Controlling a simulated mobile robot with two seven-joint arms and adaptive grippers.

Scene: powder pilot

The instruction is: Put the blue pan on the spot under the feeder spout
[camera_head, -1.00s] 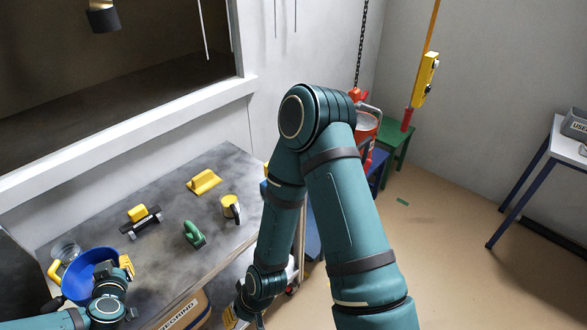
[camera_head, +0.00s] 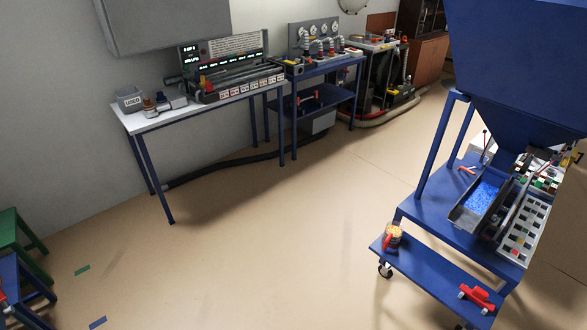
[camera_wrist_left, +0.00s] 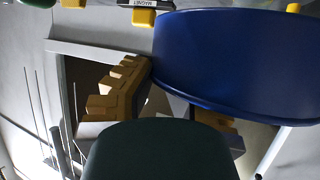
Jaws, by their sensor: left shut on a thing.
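The blue pan (camera_wrist_left: 235,60) fills the upper right of the left wrist view. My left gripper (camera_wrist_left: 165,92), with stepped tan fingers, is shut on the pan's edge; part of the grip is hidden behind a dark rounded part. In the head view, a big blue hopper (camera_head: 515,75) stands over a blue cart (camera_head: 440,225) at the right. Below it sits a trough (camera_head: 482,200) with bright blue material. I cannot make out the spout or the spot under it. Neither gripper shows in the head view, and my right gripper is in no current view.
A white table (camera_head: 205,115) with a grey bin marked USED (camera_head: 128,100) and a panel device stands along the wall, beside a blue bench (camera_head: 320,70). The middle floor is clear.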

